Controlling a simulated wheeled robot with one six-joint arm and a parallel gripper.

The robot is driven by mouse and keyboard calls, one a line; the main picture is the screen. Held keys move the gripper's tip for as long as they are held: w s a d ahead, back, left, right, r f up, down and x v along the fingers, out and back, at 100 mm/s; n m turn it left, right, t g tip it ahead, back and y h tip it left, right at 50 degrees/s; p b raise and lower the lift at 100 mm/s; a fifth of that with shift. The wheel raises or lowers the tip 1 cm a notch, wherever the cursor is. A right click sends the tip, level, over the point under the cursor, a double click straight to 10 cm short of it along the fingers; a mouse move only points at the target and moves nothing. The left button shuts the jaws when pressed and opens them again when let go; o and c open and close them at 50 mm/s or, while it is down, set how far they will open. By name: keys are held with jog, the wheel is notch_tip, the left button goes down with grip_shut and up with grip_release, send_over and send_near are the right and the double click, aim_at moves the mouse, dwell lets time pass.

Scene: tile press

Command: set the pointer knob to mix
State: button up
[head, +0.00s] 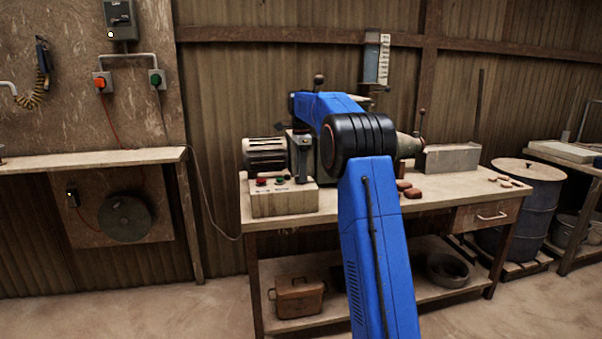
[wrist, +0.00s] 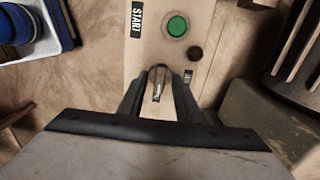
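The pointer knob (wrist: 157,88) shows in the wrist view on the pale face of the control box (wrist: 205,20). It has a dark rounded top end and a light bar that runs down the picture. My gripper (wrist: 159,82) has one dark finger on each side of the knob. The fingers stand apart, with a gap visible beside the knob, and I see no clear contact. A small label to the right of the knob is too small to read. In the head view, the control box (head: 270,206) stands on the bench; the knob cannot be made out there.
A green button (wrist: 177,26) beside a START label (wrist: 137,18) and a small black round part (wrist: 194,53) are close above the fingers. A grey motor (head: 265,153) stands behind the box. Brown lumps (head: 412,192) lie on the bench (head: 350,205) to the right.

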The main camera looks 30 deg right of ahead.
grip_shut()
jog(key=shift+n, duration=0.3)
jog(key=n, duration=0.3)
jog(key=shift+n, duration=0.3)
jog(key=n, duration=0.4)
jog(key=shift+n, duration=0.3)
jog(key=n, duration=0.4)
jog(key=shift+n, duration=2.5)
